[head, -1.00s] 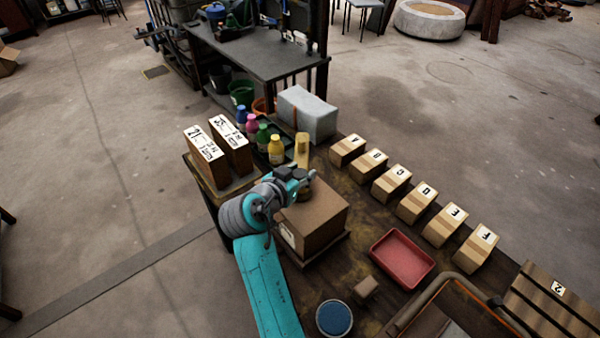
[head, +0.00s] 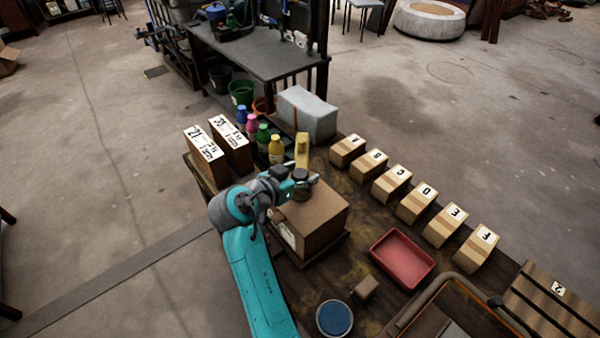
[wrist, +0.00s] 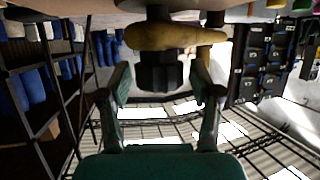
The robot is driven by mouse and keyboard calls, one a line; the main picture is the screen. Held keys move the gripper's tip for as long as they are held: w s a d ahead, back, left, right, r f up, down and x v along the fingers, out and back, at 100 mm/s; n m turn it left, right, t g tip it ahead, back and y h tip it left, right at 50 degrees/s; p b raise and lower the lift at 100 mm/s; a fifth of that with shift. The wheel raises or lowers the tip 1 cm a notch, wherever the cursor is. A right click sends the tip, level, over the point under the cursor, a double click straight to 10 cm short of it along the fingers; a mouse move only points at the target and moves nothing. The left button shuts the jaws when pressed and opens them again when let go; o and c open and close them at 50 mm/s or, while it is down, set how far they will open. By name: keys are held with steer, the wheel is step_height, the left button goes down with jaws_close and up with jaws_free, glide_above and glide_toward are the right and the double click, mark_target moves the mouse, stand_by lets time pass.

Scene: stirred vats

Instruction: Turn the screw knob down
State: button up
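The dark ridged screw knob (wrist: 160,72) sits between the fingertips of my gripper (wrist: 161,82) in the wrist view, against a yellow bar-like piece (wrist: 175,37). Gaps show on both sides of the knob, so the fingers are open around it and appear not to touch it. In the head view my gripper (head: 303,181) is at the yellow piece (head: 301,150), above the brown box (head: 318,216). There the gripper and wrist partly hide the knob, and its height is hard to judge.
Colored bottles (head: 276,150) and upright brown boxes (head: 205,160) stand close to the left of the yellow piece. A grey block (head: 306,115) is behind. Lettered boxes (head: 417,202), a red tray (head: 402,259) and a blue-topped tin (head: 334,319) are to the right and front.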

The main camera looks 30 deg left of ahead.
steer(key=shift+r, duration=0.1)
steer(key=v, duration=0.7)
steer(key=shift+s, duration=0.25)
stand_by(0.5)
